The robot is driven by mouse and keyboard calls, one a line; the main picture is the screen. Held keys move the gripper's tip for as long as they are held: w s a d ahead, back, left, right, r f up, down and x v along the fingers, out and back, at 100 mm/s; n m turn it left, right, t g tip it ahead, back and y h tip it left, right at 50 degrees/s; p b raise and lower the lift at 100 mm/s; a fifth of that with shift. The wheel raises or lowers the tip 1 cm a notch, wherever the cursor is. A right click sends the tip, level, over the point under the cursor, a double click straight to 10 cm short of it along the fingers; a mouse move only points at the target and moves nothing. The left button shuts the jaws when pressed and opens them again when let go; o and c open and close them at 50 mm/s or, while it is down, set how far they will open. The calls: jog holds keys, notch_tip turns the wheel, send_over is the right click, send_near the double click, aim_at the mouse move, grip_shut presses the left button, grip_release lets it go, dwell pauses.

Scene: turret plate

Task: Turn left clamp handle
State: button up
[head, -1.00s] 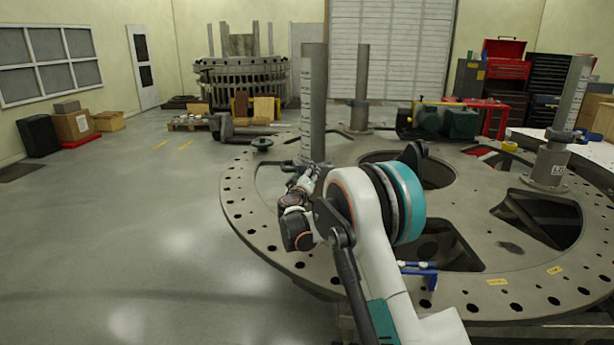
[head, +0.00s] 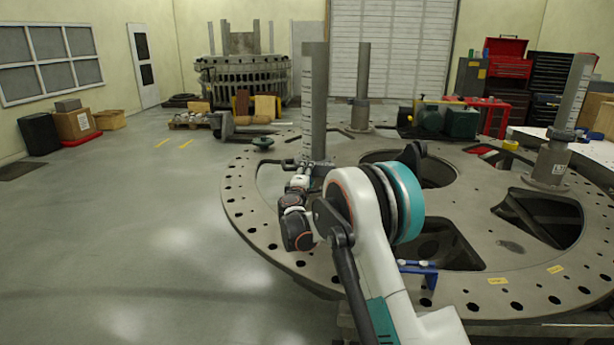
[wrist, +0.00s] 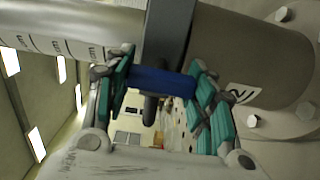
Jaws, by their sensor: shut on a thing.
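The left post (head: 314,100), a grey column with a printed scale, stands on the left side of the turret plate (head: 243,212). A dark clamp ring (wrist: 168,28) is around this post in the wrist view. A blue clamp handle (wrist: 160,81) sticks out from the ring. My gripper (wrist: 163,95) has its teal-padded fingers on either side of the blue handle and is shut on it. In the head view my gripper (head: 299,172) is at the foot of the left post. The handle is hard to make out there, behind my wrist.
Other posts stand at the back (head: 362,85) and right (head: 572,95) of the plate. The plate has large openings and rim holes. A blue bracket (head: 419,270) sits near its front. The floor (head: 130,230) to the left is clear.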

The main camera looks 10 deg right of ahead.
jog(key=shift+n, duration=0.3)
jog(key=o, duration=1.1)
jog(key=v, duration=1.2)
jog(key=shift+f, duration=0.1)
